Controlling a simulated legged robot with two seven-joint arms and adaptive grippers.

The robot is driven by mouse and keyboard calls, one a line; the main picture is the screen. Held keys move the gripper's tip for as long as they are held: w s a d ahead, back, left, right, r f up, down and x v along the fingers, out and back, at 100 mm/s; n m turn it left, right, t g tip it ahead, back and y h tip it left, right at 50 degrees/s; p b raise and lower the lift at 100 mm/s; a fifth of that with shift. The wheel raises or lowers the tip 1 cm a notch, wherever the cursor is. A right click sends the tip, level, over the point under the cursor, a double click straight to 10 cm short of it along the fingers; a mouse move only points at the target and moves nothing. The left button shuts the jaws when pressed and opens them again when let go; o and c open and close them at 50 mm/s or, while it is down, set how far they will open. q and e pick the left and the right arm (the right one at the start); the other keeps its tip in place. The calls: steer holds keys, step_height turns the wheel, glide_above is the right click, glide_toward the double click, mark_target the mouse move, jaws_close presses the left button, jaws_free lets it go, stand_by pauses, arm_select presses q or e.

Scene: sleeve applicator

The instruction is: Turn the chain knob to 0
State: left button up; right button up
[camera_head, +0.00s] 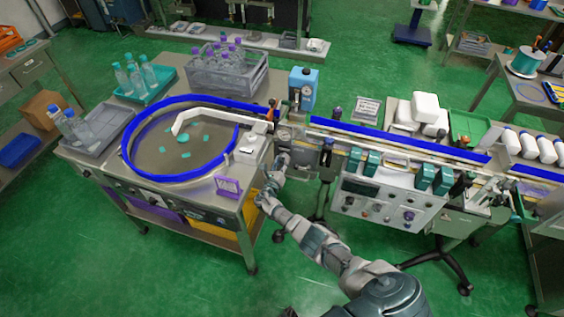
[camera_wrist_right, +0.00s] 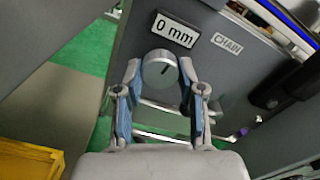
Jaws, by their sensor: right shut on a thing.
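The chain knob (camera_wrist_right: 159,64) is a round grey dial on a dark panel in the right wrist view. A short dark line on its face slants toward the upper right. A "0 mm" plate (camera_wrist_right: 175,30) sits just above it, and a "CHAIN" label (camera_wrist_right: 227,43) is to the right. My right gripper (camera_wrist_right: 160,74) is shut on the knob, one finger on each side. In the head view my right gripper (camera_head: 283,160) is at the machine's front, between the round table and the conveyor; the knob cannot be made out there. My left gripper is not in view.
A round turntable with a blue rim (camera_head: 176,174) stands left of the gripper. The conveyor with its control box (camera_head: 378,203) is to the right. A purple card holder (camera_head: 228,187) stands close by on the table edge. The green floor in front is clear.

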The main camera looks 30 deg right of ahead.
steer(key=o, duration=1.1)
steer(key=shift+s+a+f, duration=0.1)
steer(key=shift+a+f, duration=0.05)
steer(key=shift+f, duration=0.25)
steer(key=shift+o, duration=0.2)
steer(key=shift+r, duration=0.1)
steer(key=shift+r, duration=0.1)
steer(key=v, duration=1.1)
steer(key=shift+s+a, duration=0.2)
steer(key=shift+a, duration=0.1)
